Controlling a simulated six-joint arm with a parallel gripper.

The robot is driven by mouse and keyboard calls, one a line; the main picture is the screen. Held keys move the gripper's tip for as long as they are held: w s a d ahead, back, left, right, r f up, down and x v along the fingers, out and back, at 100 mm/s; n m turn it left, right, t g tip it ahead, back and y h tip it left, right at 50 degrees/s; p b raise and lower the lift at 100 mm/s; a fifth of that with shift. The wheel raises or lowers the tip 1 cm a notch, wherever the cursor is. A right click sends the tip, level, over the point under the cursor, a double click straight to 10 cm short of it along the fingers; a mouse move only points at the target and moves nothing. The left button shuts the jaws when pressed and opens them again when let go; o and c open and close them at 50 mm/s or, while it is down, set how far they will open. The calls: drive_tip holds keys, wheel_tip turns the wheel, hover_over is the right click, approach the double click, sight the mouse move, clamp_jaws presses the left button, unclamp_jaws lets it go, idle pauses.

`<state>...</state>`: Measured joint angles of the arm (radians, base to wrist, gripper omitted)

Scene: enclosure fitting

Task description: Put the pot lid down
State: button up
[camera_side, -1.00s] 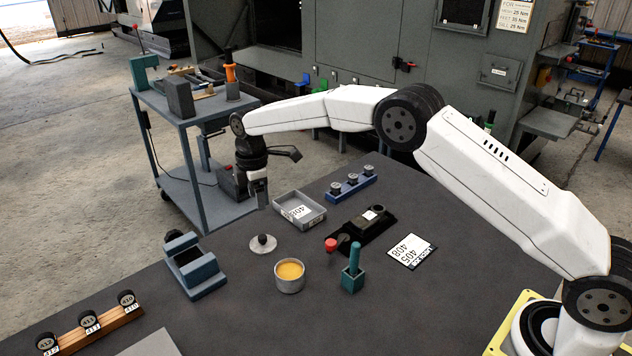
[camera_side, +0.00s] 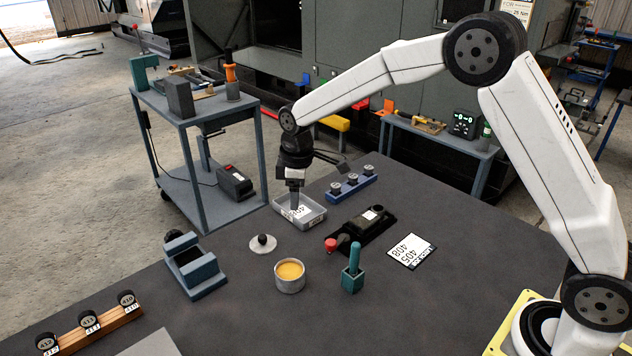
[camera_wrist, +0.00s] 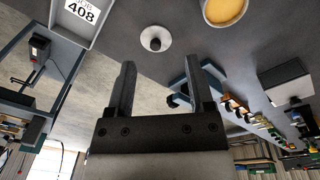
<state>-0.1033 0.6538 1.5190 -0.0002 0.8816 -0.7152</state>
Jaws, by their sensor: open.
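The pot lid (camera_side: 263,244) is a pale round disc with a black knob. It lies flat on the dark table, beside the metal pot (camera_side: 289,278), which holds a yellow-orange content and stands uncovered. The lid also shows in the wrist view (camera_wrist: 155,38), near the top middle, with the pot (camera_wrist: 222,10) to its right. My gripper (camera_side: 295,206) is above or at the grey tray, right of and behind the lid in the side view. In the wrist view its two fingers (camera_wrist: 159,82) are apart with nothing between them. The lid is clear of the fingers.
The grey tray (camera_side: 318,221) with a label stands by my gripper. A blue rack (camera_side: 350,187) with several knobs, a black fixture (camera_side: 375,228), a teal-handled tool in a holder (camera_side: 352,270) and a blue-grey block (camera_side: 205,280) stand around. The table's front middle is clear.

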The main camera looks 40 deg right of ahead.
drive_tip(key=s+d+m, duration=0.2)
drive_tip(key=s+m, duration=0.2)
drive_tip(key=s, duration=0.8)
drive_tip(key=s+d+f+m+t, duration=0.1)
drive_tip(key=s+d+m, duration=0.2)
drive_tip(key=s, duration=0.9)
drive_tip(key=shift+s+d+f+m+t, duration=0.2)
drive_tip(key=shift+s+d+m+t, duration=0.1)
drive_tip(key=shift+m, duration=0.9)
